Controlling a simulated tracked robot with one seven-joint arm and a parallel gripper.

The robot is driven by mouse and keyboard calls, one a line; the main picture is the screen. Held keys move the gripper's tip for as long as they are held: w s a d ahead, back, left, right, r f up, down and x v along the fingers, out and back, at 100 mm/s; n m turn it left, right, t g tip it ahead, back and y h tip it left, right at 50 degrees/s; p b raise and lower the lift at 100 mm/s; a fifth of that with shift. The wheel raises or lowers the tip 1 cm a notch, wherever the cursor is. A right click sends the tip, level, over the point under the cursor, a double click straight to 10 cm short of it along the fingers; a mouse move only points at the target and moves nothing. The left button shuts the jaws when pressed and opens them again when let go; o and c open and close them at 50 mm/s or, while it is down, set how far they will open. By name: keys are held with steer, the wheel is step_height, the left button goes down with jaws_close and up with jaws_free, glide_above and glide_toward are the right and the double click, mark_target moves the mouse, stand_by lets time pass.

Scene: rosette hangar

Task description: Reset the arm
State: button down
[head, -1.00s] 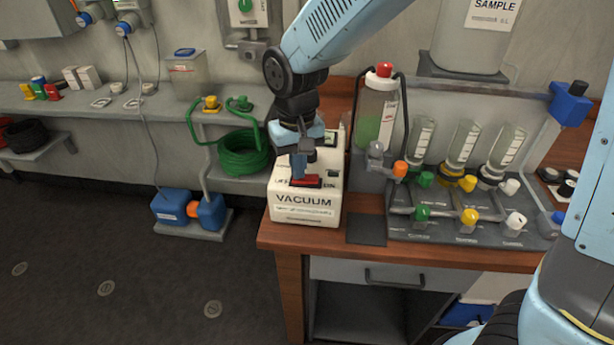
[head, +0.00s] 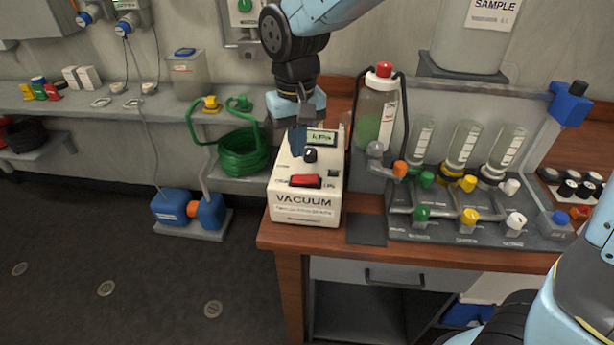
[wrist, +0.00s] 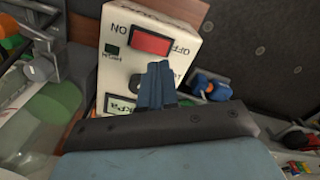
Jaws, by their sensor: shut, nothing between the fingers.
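My gripper (head: 298,140) is shut and empty, with its blue fingers together, above the back part of the white vacuum unit. In the wrist view the closed fingers (wrist: 156,84) show in front of the unit's panel. The vacuum unit (head: 306,206) stands on the left end of the wooden bench. Its top has a red switch (head: 305,181), a black knob (head: 310,155) and a small display (head: 322,137). The red switch also shows in the wrist view (wrist: 151,40), between the ON and OFF marks. The fingers appear apart from the switch.
A rack with several bottles and coloured valves (head: 465,200) stands to the right on the wooden bench (head: 280,238). A capped bottle (head: 376,110) with hoses stands just right of the unit. A green hose coil (head: 242,153) lies left.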

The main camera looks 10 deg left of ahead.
steer(key=shift+r, duration=0.6)
steer(key=w+d+r+m+t+y, duration=0.15)
steer(key=d+r, duration=0.25)
steer(key=d, duration=0.6)
steer(key=w+d+r+m+t, duration=0.15)
steer(key=d+r, duration=0.25)
steer(key=d, duration=0.6)
steer(key=s+d+r+m+t, duration=0.1)
steer(key=s+d, duration=0.3)
steer(key=d, duration=0.5)
steer(key=s+d+r+m+t+h, duration=0.1)
steer(key=s+d+m, duration=0.2)
steer(key=d, duration=0.6)
steer(key=shift+s+t, duration=0.3)
steer(key=shift+s, duration=0.35)
steer(key=shift+r+h, duration=0.1)
steer(key=shift+h, duration=0.15)
